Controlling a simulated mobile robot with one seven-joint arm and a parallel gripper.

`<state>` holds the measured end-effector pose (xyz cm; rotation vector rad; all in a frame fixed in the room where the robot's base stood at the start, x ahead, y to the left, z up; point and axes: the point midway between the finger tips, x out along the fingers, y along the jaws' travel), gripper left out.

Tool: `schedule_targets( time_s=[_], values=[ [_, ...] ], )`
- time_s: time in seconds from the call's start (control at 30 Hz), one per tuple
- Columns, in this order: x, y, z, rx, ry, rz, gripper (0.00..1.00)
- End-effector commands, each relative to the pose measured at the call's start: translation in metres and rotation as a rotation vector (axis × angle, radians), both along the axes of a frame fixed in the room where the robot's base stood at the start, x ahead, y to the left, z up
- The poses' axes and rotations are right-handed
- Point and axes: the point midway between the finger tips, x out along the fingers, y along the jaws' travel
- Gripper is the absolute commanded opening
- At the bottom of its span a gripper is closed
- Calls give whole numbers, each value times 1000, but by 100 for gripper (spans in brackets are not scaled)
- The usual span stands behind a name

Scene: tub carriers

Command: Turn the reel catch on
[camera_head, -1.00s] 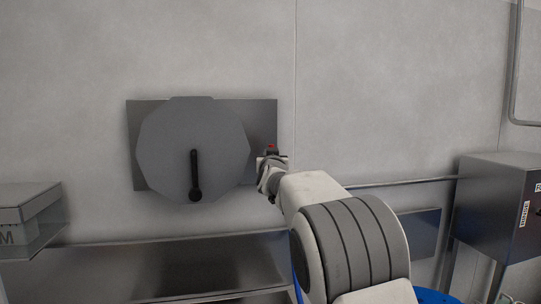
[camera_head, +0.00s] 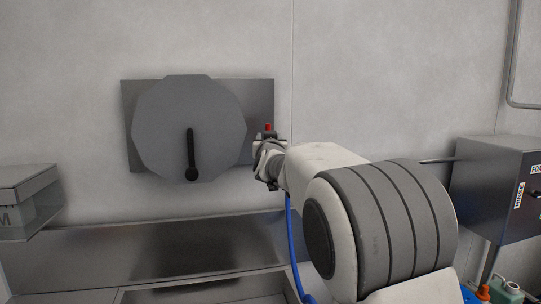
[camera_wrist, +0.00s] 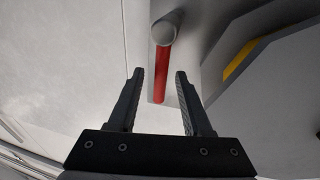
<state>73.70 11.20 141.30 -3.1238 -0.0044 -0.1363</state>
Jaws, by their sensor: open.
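The reel (camera_head: 165,120) is a grey many-sided disc on a flat grey wall plate (camera_head: 262,95), with a black crank handle (camera_head: 191,150) hanging down on its face. A small red part (camera_head: 268,127), seemingly the catch, shows at the plate's right side. In the wrist view a red bar (camera_wrist: 161,78) with a round grey end (camera_wrist: 164,32) stands out from the plate. My gripper (camera_wrist: 159,73) is open, its two dark fingers on either side of the bar in the picture. I cannot tell whether they touch it. In the head view my gripper (camera_head: 266,150) is just below the red part, partly hidden by my wrist.
A steel ledge (camera_head: 100,255) runs below the reel. A grey box (camera_head: 25,200) is at the left, and a steel cabinet (camera_head: 495,185) at the right. A blue hose (camera_head: 291,240) hangs below my arm. In the wrist view the reel's yellow strip (camera_wrist: 238,60) lies close right.

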Motion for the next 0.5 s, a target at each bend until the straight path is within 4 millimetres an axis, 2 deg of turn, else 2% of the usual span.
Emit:
schedule_targets(
  time_s=[0.03,0.5],
  values=[
    [-10,1,-2,2,0,2,50],
    [-96,-1,-8,3,0,0,50]
  ],
)
